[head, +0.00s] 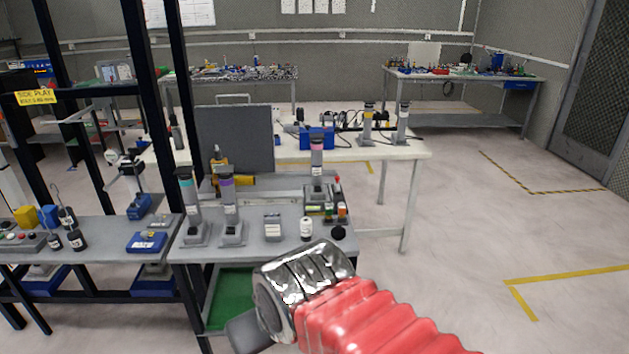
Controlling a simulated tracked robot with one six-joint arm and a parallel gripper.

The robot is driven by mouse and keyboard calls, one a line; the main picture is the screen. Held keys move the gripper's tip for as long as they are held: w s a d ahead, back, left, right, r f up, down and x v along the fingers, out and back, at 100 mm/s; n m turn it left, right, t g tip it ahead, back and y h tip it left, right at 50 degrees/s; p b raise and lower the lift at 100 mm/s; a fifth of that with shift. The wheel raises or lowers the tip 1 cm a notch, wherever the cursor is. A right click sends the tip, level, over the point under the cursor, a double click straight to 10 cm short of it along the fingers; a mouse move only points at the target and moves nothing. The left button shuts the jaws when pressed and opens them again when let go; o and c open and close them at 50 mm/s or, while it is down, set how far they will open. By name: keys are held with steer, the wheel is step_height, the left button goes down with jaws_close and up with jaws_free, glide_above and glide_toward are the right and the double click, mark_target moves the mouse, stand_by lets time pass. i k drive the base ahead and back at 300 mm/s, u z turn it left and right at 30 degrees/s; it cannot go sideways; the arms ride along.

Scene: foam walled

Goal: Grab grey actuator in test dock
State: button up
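A grey cylindrical actuator (317,160) with a pinkish band near its top stands upright at the back right of the near bench, at a small dock (322,207) with red, green and orange parts. I cannot tell how it is seated. Two similar grey actuators stand on square bases at the bench's left: one with a teal band (189,205), one with a purple band (228,205). My arm, with red bellows and a silver collar, reaches in from the lower right. The dark end of my gripper (247,333) shows below the bench front, apart from the actuators; its fingers cannot be made out.
The near bench (275,251) also holds a small grey box (272,226), a white bottle (306,228) and a black knob (338,232). A dark upright panel (235,138) stands behind. Black frame posts (146,65) rise at left. Floor at right is clear.

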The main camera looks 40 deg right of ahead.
mark_target(316, 191)
steer(key=i, duration=0.95)
